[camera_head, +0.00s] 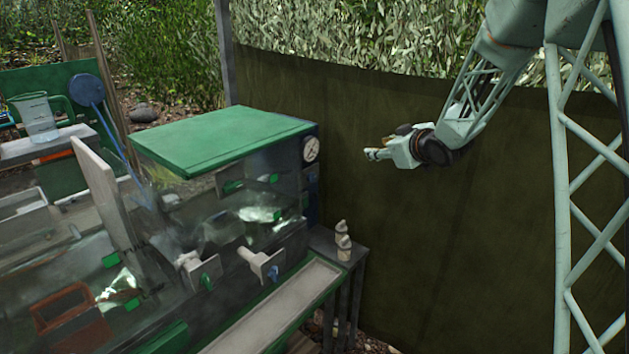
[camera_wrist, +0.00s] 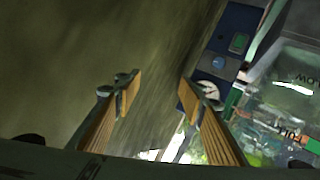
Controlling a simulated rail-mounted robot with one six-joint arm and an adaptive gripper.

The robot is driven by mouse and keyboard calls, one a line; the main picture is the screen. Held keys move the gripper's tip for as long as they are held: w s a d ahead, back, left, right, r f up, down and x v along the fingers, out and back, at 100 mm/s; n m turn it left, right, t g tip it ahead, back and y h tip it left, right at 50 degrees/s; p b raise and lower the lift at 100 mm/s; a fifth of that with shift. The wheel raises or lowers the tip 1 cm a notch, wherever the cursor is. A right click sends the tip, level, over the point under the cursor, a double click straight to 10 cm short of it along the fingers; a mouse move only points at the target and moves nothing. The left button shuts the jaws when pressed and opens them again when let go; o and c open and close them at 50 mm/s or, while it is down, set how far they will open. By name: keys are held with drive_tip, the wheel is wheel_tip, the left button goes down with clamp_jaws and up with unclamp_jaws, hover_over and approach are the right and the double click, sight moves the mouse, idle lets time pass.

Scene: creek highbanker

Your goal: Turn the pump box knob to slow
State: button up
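The pump box appears to be the dark blue box (camera_wrist: 226,38) at the upper right of the wrist view. It also shows as a blue strip on the right end of the green-lidded machine (camera_head: 312,190) in the head view. A round white-faced dial (camera_head: 310,148) sits high on that end; a similar dial (camera_wrist: 209,91) shows in the wrist view beside my right finger, partly hidden. I cannot tell whether it is the knob or a gauge, nor its setting. My gripper (camera_head: 374,154) is open and empty, right of the dial and apart from it (camera_wrist: 158,86).
A green lid (camera_head: 215,138) tops the machine. A clear panel (camera_wrist: 285,95) beside the blue box bears partly readable lettering. A dark green screen (camera_head: 420,240) stands behind my arm.

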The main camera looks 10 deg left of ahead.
drive_tip(key=w+a+f+n+y+p, duration=0.2)
drive_tip(key=w+a+f+y, duration=0.3)
drive_tip(key=a+f, duration=0.35)
drive_tip(key=n+g+y+p, duration=0.1)
drive_tip(key=g+y+p, duration=0.1)
drive_tip(key=y+p, duration=0.15)
approach(313, 179)
drive_tip(key=s+d+b, duration=0.1)
drive_tip(key=s+d, duration=0.1)
drive_tip(key=d, duration=0.3)
drive_tip(key=shift+s+f+n+y, duration=0.3)
drive_tip(key=shift+y, duration=0.35)
drive_tip(key=shift+x, duration=6.95)
drive_tip(key=shift+f, duration=0.15)
drive_tip(key=c, duration=0.8)
